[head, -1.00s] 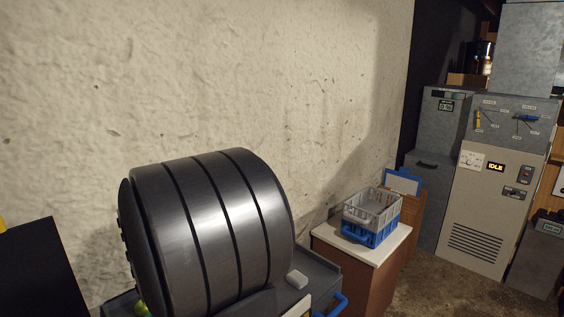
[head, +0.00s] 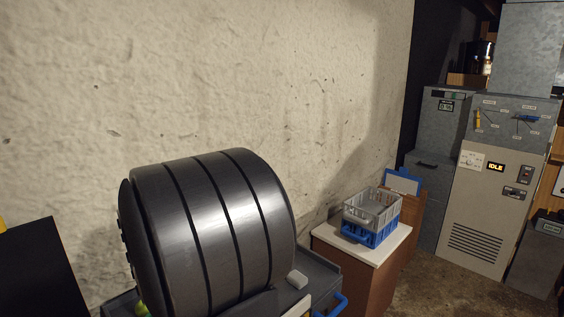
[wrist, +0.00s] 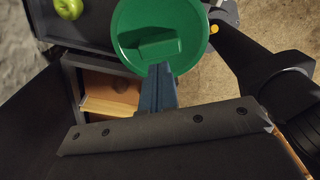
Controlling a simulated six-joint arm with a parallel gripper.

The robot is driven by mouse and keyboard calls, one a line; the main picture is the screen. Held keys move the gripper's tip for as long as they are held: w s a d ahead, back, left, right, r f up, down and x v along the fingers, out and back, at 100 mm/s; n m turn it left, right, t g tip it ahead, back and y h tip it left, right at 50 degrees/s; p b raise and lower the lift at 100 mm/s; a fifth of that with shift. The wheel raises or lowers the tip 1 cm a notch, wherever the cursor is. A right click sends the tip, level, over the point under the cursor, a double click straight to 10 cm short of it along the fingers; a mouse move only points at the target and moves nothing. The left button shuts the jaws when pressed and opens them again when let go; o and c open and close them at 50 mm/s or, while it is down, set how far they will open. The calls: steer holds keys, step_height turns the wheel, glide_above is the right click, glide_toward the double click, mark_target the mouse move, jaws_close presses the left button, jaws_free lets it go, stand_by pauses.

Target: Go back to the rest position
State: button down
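My gripper (wrist: 159,70) shows in the wrist view as two blue-grey fingers close together, with no clear gap between them. The head view does not show my gripper.
A green apple (wrist: 68,9) lies on a dark tray (wrist: 95,35) above an open wooden compartment (wrist: 118,92). In the head view, a grey and blue crate (head: 371,215) stands on a white-topped cabinet (head: 335,243). A machine (head: 490,200) reads IDLE.

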steer(key=shift+f, duration=2.4)
steer(key=shift+r, duration=4.1)
steer(key=w+d+f+m, duration=0.6)
steer(key=w+d+f, duration=0.4)
steer(key=w+d, duration=0.4)
steer(key=shift+w+f, duration=0.15)
steer(key=shift+w, duration=0.25)
